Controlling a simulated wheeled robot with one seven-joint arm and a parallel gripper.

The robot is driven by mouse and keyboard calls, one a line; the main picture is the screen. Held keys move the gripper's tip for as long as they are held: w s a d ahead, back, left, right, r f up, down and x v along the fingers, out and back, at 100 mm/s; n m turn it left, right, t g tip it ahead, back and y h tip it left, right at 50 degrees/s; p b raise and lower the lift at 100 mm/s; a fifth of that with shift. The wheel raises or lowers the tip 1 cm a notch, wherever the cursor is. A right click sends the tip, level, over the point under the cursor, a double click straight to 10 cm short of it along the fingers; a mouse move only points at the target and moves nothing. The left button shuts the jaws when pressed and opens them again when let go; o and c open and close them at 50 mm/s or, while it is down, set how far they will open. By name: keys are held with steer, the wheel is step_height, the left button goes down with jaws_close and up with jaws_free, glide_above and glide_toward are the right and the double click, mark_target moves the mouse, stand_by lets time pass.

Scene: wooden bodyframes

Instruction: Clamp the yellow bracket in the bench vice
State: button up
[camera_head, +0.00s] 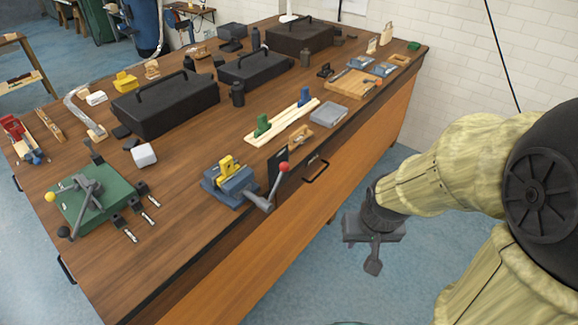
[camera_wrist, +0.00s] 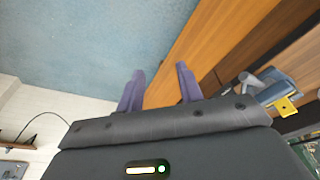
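A blue bench vice (camera_head: 236,188) stands at the front edge of the wooden bench. A yellow bracket (camera_head: 227,165) sits upright at its jaws; I cannot tell whether the jaws grip it. The vice's grey lever ends in a red knob (camera_head: 283,167) over the bench edge. My gripper (camera_head: 373,266) hangs in front of the bench, to the right of the vice and apart from it. In the wrist view, its two purple fingers (camera_wrist: 160,83) are spread with nothing between them. The vice (camera_wrist: 268,88) and the yellow bracket (camera_wrist: 285,105) show at the right of that view.
A green plate fixture (camera_head: 100,205) with levers lies left of the vice. A pale rail (camera_head: 285,122) with green and blue blocks lies behind it. Black toolboxes (camera_head: 165,105) stand farther back, near another yellow piece (camera_head: 125,82). The floor before the bench is clear.

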steer(key=shift+o, duration=1.3)
steer(key=shift+w, duration=0.1)
steer(key=w+d+f+n+t+b, duration=0.2)
steer(key=w+f+t+b, duration=0.15)
steer(key=w, duration=0.35)
steer(key=n+t+y+b, duration=0.8)
steer(key=y+b, duration=0.4)
glide_toward(288, 170)
steer(key=shift+g, duration=0.25)
steer(key=shift+r+v, duration=0.2)
steer(key=shift+v, duration=1.25)
steer(key=shift+r+v, duration=0.15)
steer(key=shift+v, duration=1.3)
steer(key=p+x, duration=0.2)
steer(key=x, duration=1.5)
steer(key=shift+w+a+f, duration=0.1)
steer(key=shift+w+f, duration=0.05)
steer(key=shift+w, duration=0.05)
